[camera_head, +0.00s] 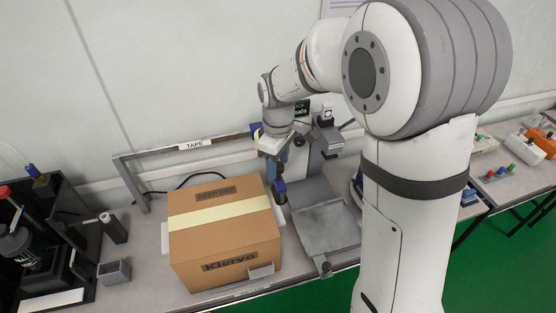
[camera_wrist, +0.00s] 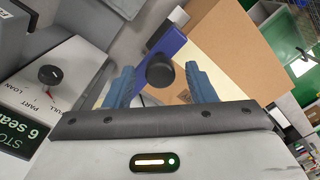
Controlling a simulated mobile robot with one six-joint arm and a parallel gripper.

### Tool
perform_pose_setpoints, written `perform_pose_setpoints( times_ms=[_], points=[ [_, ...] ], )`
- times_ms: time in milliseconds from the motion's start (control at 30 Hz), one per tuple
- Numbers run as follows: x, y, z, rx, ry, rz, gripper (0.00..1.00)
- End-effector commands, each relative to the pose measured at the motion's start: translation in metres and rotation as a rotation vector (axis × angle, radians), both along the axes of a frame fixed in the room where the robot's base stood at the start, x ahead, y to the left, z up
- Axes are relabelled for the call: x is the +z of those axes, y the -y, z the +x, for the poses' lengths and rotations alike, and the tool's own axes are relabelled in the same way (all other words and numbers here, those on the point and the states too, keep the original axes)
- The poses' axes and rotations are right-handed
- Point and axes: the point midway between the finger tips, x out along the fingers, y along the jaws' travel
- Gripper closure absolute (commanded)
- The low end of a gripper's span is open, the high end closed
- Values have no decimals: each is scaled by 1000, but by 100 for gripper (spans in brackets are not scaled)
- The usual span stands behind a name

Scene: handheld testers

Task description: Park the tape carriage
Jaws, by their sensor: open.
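A blue bar (camera_wrist: 163,42) with a round black knob (camera_wrist: 159,74) shows in the wrist view, beside the cardboard box; I take it to be part of the tape carriage. My gripper (camera_wrist: 158,85) is open, with one blue finger on each side of the knob. I cannot tell whether the fingers touch it. The rest of the carriage is partly hidden by my arm.
The taped cardboard box (camera_head: 224,252) stands on the bench left of a bare grey plate (camera_head: 323,228). A panel with a dial (camera_wrist: 50,75) and a green-lettered display (camera_wrist: 22,130) is close to my gripper. A small grey bin (camera_head: 114,272) stands left.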

Motion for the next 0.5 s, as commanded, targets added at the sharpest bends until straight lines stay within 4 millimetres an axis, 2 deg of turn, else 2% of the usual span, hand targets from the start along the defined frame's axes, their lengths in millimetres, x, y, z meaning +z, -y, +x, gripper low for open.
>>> perform_pose_setpoints(
  times_ms=[267, 500],
  points=[
    [-3, 0, 0, 0, 1, 0, 50],
    [-2, -1, 0, 1, 1, 0, 68]
  ],
)
